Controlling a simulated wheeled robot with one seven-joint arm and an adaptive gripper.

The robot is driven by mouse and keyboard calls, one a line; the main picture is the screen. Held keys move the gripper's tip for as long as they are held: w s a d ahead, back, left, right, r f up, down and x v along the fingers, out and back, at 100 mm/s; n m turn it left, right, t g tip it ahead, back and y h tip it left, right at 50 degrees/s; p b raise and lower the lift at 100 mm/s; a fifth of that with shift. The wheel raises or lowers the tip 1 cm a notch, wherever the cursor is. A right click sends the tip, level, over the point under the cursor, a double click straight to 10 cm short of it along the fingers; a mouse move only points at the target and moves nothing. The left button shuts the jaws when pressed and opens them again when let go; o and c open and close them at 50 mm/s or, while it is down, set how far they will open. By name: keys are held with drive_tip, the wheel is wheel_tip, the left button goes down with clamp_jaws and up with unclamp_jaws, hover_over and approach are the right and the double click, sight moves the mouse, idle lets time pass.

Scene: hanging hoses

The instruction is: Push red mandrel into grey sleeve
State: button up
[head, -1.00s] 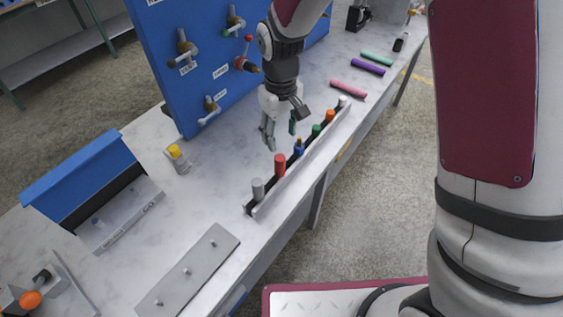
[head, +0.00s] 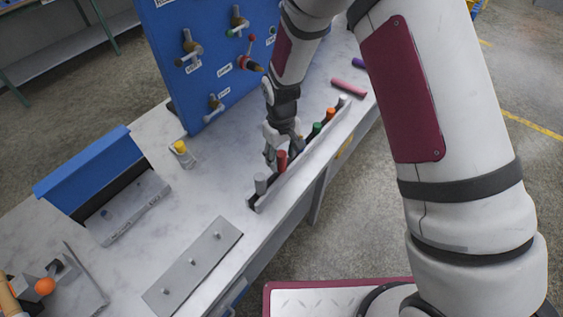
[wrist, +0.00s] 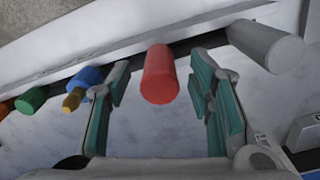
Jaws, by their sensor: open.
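The red mandrel (head: 282,160) stands upright in the long rack (head: 306,155) near the front edge of the bench. My gripper (head: 275,160) is at it, pointing down. In the wrist view the red mandrel (wrist: 160,75) lies between the two open green-padded fingers (wrist: 160,95), with a gap visible on each side. A grey cylinder (head: 261,183) stands at the near end of the same rack; it also shows in the wrist view (wrist: 266,45). I cannot tell whether it is the grey sleeve.
Blue, green (head: 317,129) and orange (head: 331,113) pieces stand along the rack beyond the red one. A blue upright panel (head: 215,60) with fittings rises behind. A grey plate with pegs (head: 176,283), a yellow-topped piece (head: 180,147) and a blue-lidded box (head: 85,170) are at left.

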clamp_jaws()
drive_tip(key=shift+r, duration=0.15)
